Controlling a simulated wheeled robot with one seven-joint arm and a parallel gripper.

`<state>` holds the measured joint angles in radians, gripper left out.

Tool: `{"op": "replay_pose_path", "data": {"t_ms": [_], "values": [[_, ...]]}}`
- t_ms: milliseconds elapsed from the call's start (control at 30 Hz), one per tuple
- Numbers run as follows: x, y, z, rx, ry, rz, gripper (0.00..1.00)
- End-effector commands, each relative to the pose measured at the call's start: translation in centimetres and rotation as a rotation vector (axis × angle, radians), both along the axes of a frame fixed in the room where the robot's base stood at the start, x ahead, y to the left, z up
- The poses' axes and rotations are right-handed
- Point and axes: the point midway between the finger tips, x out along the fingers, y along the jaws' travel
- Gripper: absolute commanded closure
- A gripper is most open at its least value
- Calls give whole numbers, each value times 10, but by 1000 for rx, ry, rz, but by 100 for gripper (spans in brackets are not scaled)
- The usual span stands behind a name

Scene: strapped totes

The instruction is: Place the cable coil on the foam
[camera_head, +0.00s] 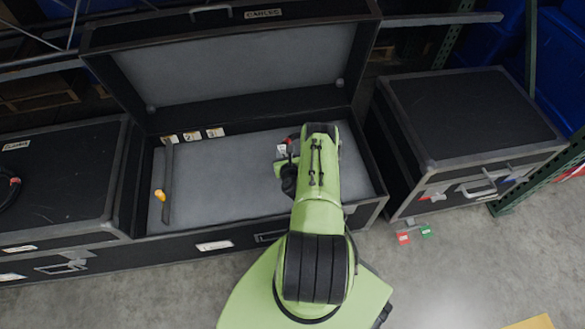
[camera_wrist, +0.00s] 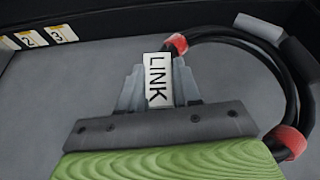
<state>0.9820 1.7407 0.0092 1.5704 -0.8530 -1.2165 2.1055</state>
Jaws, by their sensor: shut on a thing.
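The cable coil (camera_wrist: 285,85) is a loop of black cable with red bands and a white tag reading LINK (camera_wrist: 157,80). In the wrist view the fingers of my gripper (camera_wrist: 158,92) are shut on the coil at its tag, and the loop extends to the right. The grey foam (camera_head: 230,185) lines the floor of the open black case, and my gripper is over its right part. In the head view my arm hides most of the coil; a white tag and a bit of red show beside it. I cannot tell whether the coil touches the foam.
The case's open lid (camera_head: 240,70) stands at the back. Labels numbered 2 (camera_wrist: 30,39) and 3 (camera_wrist: 61,34) sit along its rear wall. A dark strip (camera_head: 168,175) with a yellow tag lies at left. Closed cases stand left (camera_head: 60,170) and right (camera_head: 470,115).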

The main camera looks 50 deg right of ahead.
Motion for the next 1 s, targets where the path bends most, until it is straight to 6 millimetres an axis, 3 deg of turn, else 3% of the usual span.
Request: {"op": "replay_pose_path", "data": {"t_ms": [33,100,400,600,633,700,800,1000], "values": [[0,1,-20,0,0,1,100],[0,1,-35,-1,1,3,100],[1,1,-80,-1,0,4,100],[1,1,-81,2,1,2,100],[0,1,-82,4,1,3,64],[0,1,-81,4,1,2,54],[0,1,-81,4,1,2,42],[1,1,-81,2,1,3,42]]}}
